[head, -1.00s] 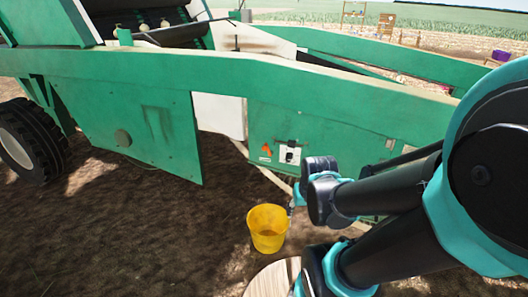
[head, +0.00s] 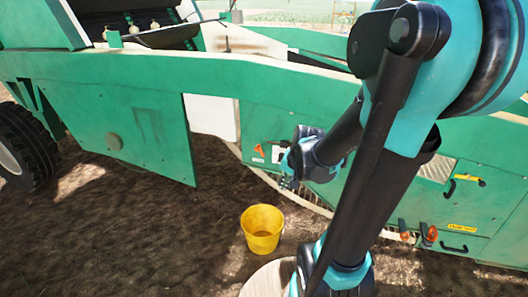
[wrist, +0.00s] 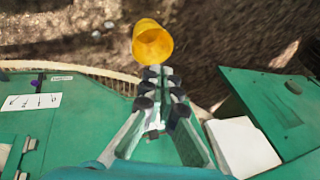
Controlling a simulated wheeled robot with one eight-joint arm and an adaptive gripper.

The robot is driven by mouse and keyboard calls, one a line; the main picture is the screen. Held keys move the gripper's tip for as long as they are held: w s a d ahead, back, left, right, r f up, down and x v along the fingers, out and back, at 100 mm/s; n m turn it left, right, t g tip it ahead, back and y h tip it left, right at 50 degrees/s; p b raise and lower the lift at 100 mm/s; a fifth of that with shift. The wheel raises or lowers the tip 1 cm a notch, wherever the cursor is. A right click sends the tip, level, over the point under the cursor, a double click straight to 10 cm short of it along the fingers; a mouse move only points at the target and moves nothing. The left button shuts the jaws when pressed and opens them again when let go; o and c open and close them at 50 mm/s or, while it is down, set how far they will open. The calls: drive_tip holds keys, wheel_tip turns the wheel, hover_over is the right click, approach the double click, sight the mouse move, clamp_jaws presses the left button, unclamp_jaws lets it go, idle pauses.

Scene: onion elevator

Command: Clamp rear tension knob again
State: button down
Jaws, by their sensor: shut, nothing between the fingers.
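I cannot make out which part is the rear tension knob. Two small orange-red handles (head: 417,234) sit on the lower right of the green machine (head: 290,85). My gripper (head: 289,183) hangs beside the machine's side panel, above the soil and to the upper right of the yellow bucket (head: 262,231). In the wrist view my gripper (wrist: 161,72) has its fingertips together and empty, near the bucket (wrist: 152,42) in the picture. No knob shows at the fingertips.
A round grey disc (head: 114,142) is on the left green panel, with a white panel (head: 211,117) right of it. A black tyre (head: 28,145) stands at far left. Black handles (head: 449,190) stick out at right. Bare soil lies around the bucket.

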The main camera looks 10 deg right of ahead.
drive_tip(key=w+d+f+m+t+y, duration=0.15)
drive_tip(key=w+m+y, duration=0.25)
drive_tip(key=w+m, duration=1.25)
drive_tip(key=w+d+f+m+y, duration=0.1)
drive_tip(key=w+d+f+m, duration=0.1)
drive_tip(key=w, duration=0.8)
drive_tip(key=w+d+f+m+t+y, duration=0.1)
drive_tip(key=w+d+f, duration=0.4)
drive_tip(key=w, duration=0.5)
drive_tip(key=shift+w+d+f+m, duration=0.15)
drive_tip(key=shift+w+f+m, duration=0.3)
drive_tip(key=shift+m, duration=0.4)
drive_tip(key=shift+f, duration=0.15)
drive_tip(key=w+a+f, duration=0.5)
drive_tip(key=w+a, duration=0.2)
drive_tip(key=a, duration=0.2)
drive_tip(key=shift+w, duration=0.35)
